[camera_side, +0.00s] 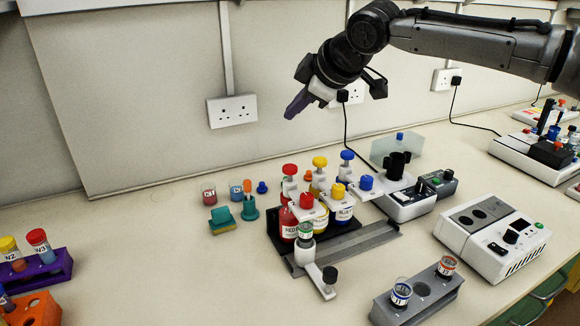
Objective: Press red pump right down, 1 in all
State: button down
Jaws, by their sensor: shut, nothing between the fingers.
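The red bottle (288,224), labelled RED, stands at the left of a row with a yellow bottle (321,221) and a blue bottle (343,210) in a black holder. A red pump top (290,170) stands up above the red bottle, and a second red cap (306,201) sits on the white part in front. A vial with a green band (305,232) stands just below that cap, on a white carriage. My gripper (290,112) is shut and empty, with purple fingers. It is high above the bottles, well apart from the red pump.
A grey rail (350,246) runs in front of the bottles. Vials in a grey rack (415,300) stand at front right, beside a white instrument (490,232). A purple rack (35,272) is at far left.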

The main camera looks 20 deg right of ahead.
aim_at(293, 168)
jog(key=shift+f, duration=4.4)
jog(key=shift+f, duration=0.15)
jog(key=shift+f, duration=0.25)
jog(key=shift+f, duration=1.35)
jog(key=shift+r, duration=1.7)
jog(key=shift+r, duration=0.1)
jog(key=shift+r, duration=2.45)
